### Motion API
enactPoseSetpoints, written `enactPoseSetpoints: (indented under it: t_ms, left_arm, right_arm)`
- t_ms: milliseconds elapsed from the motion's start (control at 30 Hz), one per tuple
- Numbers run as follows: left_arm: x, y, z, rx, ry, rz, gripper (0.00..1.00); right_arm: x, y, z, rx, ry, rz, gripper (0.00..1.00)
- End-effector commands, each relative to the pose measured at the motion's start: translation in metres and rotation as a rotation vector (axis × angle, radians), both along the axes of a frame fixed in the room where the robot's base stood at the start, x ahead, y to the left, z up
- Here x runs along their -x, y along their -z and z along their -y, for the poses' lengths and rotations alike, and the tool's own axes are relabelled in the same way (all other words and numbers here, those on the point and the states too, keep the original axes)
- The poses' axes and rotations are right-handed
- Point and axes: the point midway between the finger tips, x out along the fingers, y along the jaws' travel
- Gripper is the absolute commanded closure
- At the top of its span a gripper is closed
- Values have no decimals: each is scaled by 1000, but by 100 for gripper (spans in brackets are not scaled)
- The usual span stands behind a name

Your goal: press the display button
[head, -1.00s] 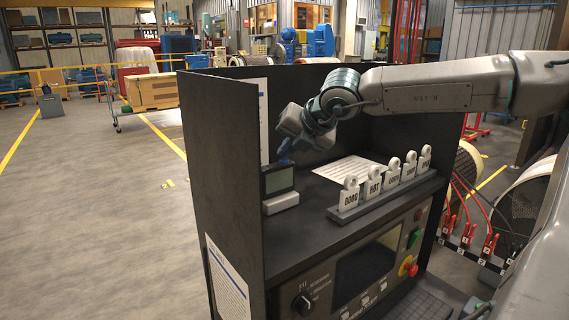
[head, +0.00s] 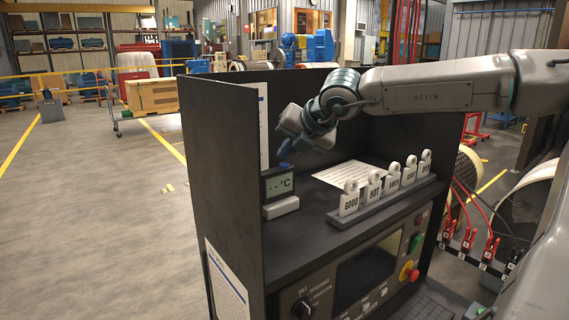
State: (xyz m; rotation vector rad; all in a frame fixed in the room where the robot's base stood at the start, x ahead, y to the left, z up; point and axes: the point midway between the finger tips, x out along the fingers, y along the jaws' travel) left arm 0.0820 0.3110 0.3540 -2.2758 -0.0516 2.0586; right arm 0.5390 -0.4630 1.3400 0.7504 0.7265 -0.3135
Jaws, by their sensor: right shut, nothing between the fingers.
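The small display (head: 279,186) stands on the shelf of the black console, against its left wall. Its screen is lit and reads dashes and "°C". A blue button (head: 284,166) shows on top of the display. My right gripper (head: 286,156) is shut and empty, pointing down from the right, with its tips just above the button. I cannot tell whether the tips touch it. My left gripper is not in view.
A rack of white tags (head: 392,198) stands on the shelf right of the display, and a paper sheet (head: 350,174) lies behind it. The console's left wall (head: 226,165) rises close beside the display. A control panel with a red button (head: 411,275) is below.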

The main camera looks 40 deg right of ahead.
Motion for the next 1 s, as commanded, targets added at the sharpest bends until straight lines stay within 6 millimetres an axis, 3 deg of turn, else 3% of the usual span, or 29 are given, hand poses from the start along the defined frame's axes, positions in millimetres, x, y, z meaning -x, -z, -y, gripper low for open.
enactPoseSetpoints:
  t_ms: [267,800,1000]
  left_arm:
    - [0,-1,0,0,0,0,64]
    - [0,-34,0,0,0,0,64]
    - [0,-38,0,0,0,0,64]
  right_arm:
    - [0,-2,0,1,-1,1,100]
    - [0,-54,0,1,1,2,100]
    - [0,-62,0,1,-1,1,100]
